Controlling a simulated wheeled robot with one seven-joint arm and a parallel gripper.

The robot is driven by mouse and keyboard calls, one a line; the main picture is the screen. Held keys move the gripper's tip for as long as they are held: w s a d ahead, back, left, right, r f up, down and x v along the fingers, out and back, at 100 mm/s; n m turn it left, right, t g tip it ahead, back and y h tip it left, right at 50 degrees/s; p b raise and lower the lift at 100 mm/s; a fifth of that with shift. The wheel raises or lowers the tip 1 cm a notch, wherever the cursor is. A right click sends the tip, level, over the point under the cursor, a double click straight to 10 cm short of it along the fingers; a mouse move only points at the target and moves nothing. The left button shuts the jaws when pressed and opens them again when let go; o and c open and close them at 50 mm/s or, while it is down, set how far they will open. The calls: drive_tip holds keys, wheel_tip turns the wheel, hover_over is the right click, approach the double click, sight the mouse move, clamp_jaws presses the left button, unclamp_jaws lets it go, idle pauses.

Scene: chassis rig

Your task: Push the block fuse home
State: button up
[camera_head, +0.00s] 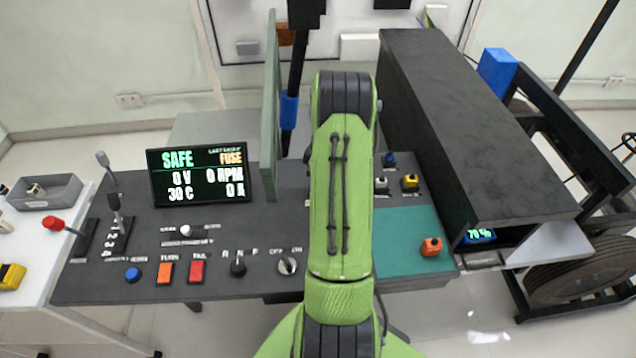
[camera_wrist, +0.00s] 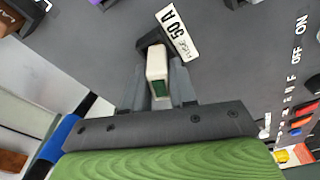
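The block fuse (camera_wrist: 157,62) shows in the wrist view as a pale block with a green patch on its near end. Its far end meets a black holder (camera_wrist: 148,38) beside a white label reading FUSE 50 A (camera_wrist: 177,33). How deep it sits in the holder is hard to tell. My gripper (camera_wrist: 160,80) has one grey finger on each side of the fuse, with no clear gap, and appears shut on it. In the head view my green arm hides the gripper, fuse and holder. The display (camera_head: 203,174) there reads SAFE and FUSE, with 0 V and 0 A.
An upright green panel (camera_head: 270,110) stands left of my arm. A long black housing (camera_head: 470,120) stands to the right. Knobs, an orange button (camera_head: 165,272) and a red button (camera_head: 197,272) line the console front. An orange-topped button (camera_head: 431,246) sits on the teal pad.

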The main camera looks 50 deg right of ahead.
clamp_jaws()
wheel_tip(320, 180, up, 10)
drive_tip(key=shift+f+p, duration=0.25)
drive_tip(key=shift+p, duration=0.45)
drive_tip(key=shift+n+p, duration=0.5)
drive_tip(key=shift+p, duration=0.1)
drive_tip(key=f+n+p, duration=0.1)
drive_tip(key=n+p, duration=0.1)
drive_tip(key=n, duration=0.1)
drive_tip(key=shift+f+y, duration=0.3)
drive_tip(key=shift+f, duration=0.45)
